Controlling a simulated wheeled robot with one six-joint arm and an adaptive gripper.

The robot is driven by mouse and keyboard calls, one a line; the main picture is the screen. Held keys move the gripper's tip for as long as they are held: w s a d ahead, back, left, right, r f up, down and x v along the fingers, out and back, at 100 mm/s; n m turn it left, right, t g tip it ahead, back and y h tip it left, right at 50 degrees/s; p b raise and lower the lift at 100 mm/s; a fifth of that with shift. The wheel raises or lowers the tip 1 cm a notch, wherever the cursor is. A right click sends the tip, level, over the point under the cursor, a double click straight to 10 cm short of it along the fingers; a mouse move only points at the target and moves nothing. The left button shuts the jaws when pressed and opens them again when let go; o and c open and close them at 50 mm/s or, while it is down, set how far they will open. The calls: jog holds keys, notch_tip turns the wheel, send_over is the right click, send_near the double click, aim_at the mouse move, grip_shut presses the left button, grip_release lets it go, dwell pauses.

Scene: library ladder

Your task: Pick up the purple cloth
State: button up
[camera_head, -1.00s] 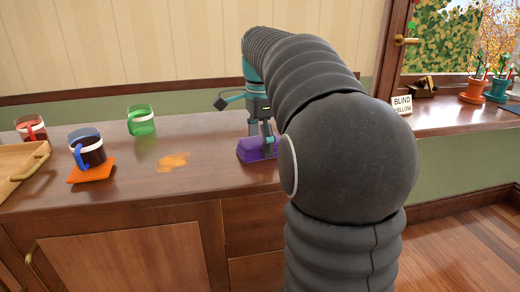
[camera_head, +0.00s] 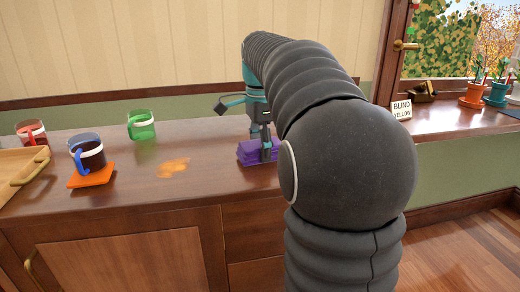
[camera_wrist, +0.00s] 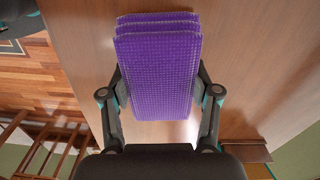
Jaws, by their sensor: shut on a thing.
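The purple cloth (camera_head: 249,155) is a folded, layered stack at the right part of the wooden counter. In the wrist view the cloth (camera_wrist: 157,70) has a waffle texture and lies between the two fingers. My gripper (camera_head: 266,155) points down at it, and in the wrist view my gripper (camera_wrist: 163,95) is shut on the cloth, one finger against each side. The cloth looks at or very near the counter surface; I cannot tell whether there is a gap.
An orange spill (camera_head: 174,165) lies left of the cloth. Further left are a green mug (camera_head: 141,125), a dark-filled mug (camera_head: 88,155) on an orange coaster (camera_head: 91,176), a red mug (camera_head: 31,132) and a wooden tray (camera_head: 22,168). A small sign (camera_head: 402,110) stands right of my arm.

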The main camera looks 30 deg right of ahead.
aim_at(260, 143)
jog(key=shift+r, duration=0.55)
notch_tip(260, 143, up, 3)
jog(key=shift+f+p, duration=0.15)
jog(key=shift+p, duration=0.15)
jog(key=s+a+r, duration=0.2)
jog(key=s+r, duration=0.4)
jog(key=s, duration=0.5)
jog(key=shift+s+a+r, duration=0.15)
jog(key=shift+s+r, duration=0.1)
jog(key=shift+r, duration=0.1)
